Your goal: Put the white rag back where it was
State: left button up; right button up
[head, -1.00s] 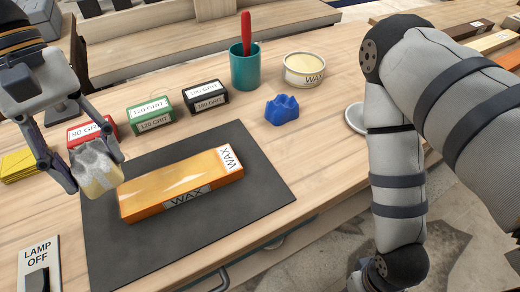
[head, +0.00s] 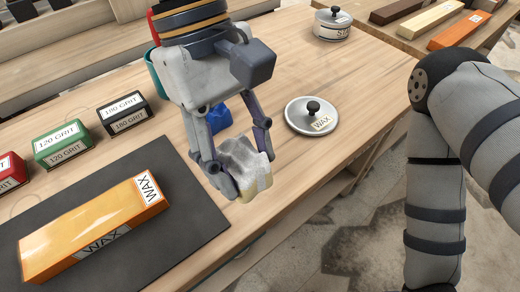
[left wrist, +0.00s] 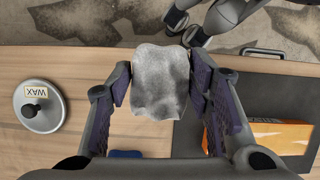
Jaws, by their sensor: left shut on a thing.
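The white rag (head: 243,172), greyish and crumpled with a yellowish lower edge, is pinched between the fingers of my left gripper (head: 245,180). It hangs above the front part of the bench, to the right of the dark mat (head: 190,205). In the left wrist view the rag (left wrist: 161,82) sits between both fingers of the gripper (left wrist: 160,88), over the bench's front edge. My right arm shows at the right of the head view, but its gripper is out of frame.
An orange wax block (head: 95,228) lies on the mat. The green 120-grit (head: 63,145) and black 180-grit (head: 124,113) blocks stand behind it. A round wax lid (head: 312,116) lies right of my gripper; a blue piece (head: 219,117) is partly hidden behind it. A tin (head: 332,25) stands farther back.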

pick_arm(q)
jog(key=w+f, duration=0.4)
jog(key=w, duration=0.1)
jog(key=w+d+f+b, duration=0.1)
jog(key=w+f, duration=0.1)
jog(key=f, duration=0.1)
jog(key=shift+w+d, duration=0.1)
jog(key=shift+w, duration=0.15)
jog(key=shift+w+f, duration=0.2)
jog(key=shift+f, duration=0.7)
jog(key=shift+w+f, duration=0.15)
jog(key=shift+f, duration=0.75)
pick_arm(e)
jog(key=shift+s+f+g, duration=0.4)
jog(key=shift+s+f, duration=0.55)
jog(key=shift+f, duration=0.05)
pick_arm(q)
jog(key=o, duration=1.1)
jog(key=shift+f, duration=0.15)
jog(key=v, duration=1.2)
pick_arm(e)
jog(key=shift+s+f, duration=0.15)
jog(key=shift+s, duration=0.05)
